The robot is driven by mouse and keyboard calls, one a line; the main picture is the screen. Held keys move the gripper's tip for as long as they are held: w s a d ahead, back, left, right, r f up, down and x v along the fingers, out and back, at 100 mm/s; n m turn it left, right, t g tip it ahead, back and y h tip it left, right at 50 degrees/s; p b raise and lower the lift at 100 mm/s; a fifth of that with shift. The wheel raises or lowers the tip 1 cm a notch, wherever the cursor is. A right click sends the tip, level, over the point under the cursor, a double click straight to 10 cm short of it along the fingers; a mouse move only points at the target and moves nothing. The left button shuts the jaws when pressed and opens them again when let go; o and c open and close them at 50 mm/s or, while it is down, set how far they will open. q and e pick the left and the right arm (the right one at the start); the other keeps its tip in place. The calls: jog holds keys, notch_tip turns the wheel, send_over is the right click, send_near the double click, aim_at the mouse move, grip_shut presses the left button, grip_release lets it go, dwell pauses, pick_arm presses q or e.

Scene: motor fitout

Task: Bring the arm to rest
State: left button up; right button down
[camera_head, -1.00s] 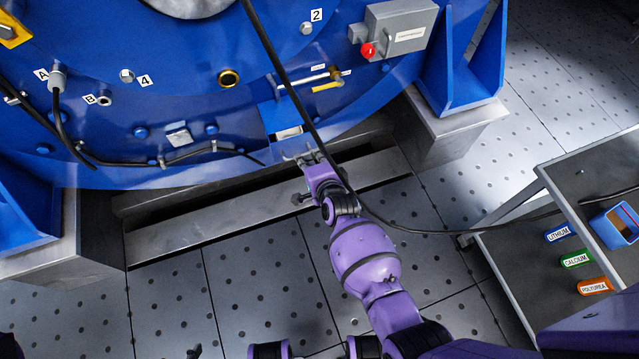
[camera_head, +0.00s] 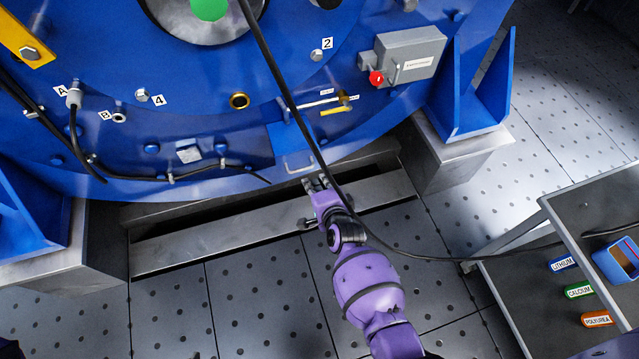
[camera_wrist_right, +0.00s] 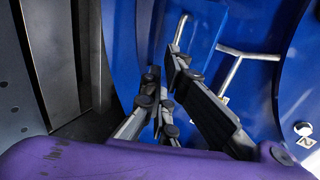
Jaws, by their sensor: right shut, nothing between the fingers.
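My right arm reaches up from the bottom of the head view. Its purple right gripper (camera_head: 317,184) is shut and empty, just below the silver handle (camera_head: 300,163) on a blue panel at the lower rim of the blue motor housing (camera_head: 215,125). In the right wrist view the gripper's grey fingers (camera_wrist_right: 164,78) are drawn together, with blue panel and a silver handle bar (camera_wrist_right: 180,30) beyond them. I cannot tell exactly how far the fingertips are from the handle. My left gripper is not in view.
A black cable (camera_head: 291,105) hangs down past the gripper and runs right. A grey cart (camera_head: 560,215) with coloured labels and a blue bin (camera_head: 617,260) stands at right. Metal support blocks (camera_head: 458,150) flank the motor. The perforated floor (camera_head: 255,300) at lower left is clear.

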jog(key=s+d+r+n+p, duration=0.2)
jog(key=s+d+r+n, duration=0.15)
jog(key=s+r, duration=0.4)
jog(key=s+d+n+g+h, duration=0.15)
jog(key=s+d+n, duration=0.3)
jog(key=s, duration=0.85)
jog(key=s+d+f+n+g+h, duration=0.1)
jog(key=s+d+n+g, duration=0.15)
jog(key=s+d, duration=0.7)
jog(key=s+d+n+g+h, duration=0.1)
jog(key=s+n, duration=0.4)
jog(key=s, duration=1.1)
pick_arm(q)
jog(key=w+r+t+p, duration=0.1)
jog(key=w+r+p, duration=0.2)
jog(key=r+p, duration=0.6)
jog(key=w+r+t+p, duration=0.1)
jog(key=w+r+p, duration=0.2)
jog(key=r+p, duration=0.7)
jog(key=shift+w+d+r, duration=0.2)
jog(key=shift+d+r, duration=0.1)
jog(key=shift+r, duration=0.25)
pick_arm(e)
jog(key=w+r, duration=0.3)
jog(key=r, duration=0.5)
jog(key=w+r+t, duration=0.1)
jog(key=w+r, duration=0.2)
jog(key=r, duration=0.6)
jog(key=shift+r+t, duration=0.15)
jog(key=shift+t, duration=0.15)
